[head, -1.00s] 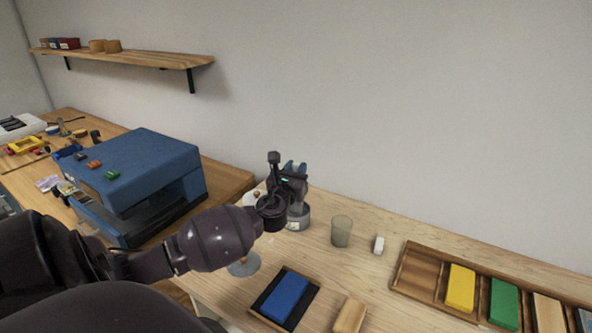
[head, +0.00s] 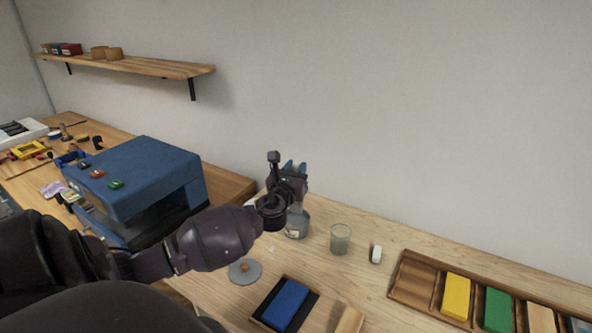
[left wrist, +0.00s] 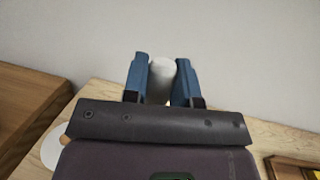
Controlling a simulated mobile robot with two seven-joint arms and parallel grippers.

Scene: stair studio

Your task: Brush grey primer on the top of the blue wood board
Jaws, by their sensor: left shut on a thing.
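I cannot tell whether this is a handle or part of the pot. The fingers and wrist hide part of the pot's top. No brush bristles can be made out. My right gripper is out of view.
A cup (head: 340,239) and a small white block (head: 376,254) stand right of the pot. A grey disc with a knob (head: 245,273) lies left of the board. A wooden tray (head: 402,292) holds coloured boards at right. A blue machine (head: 150,170) stands left.

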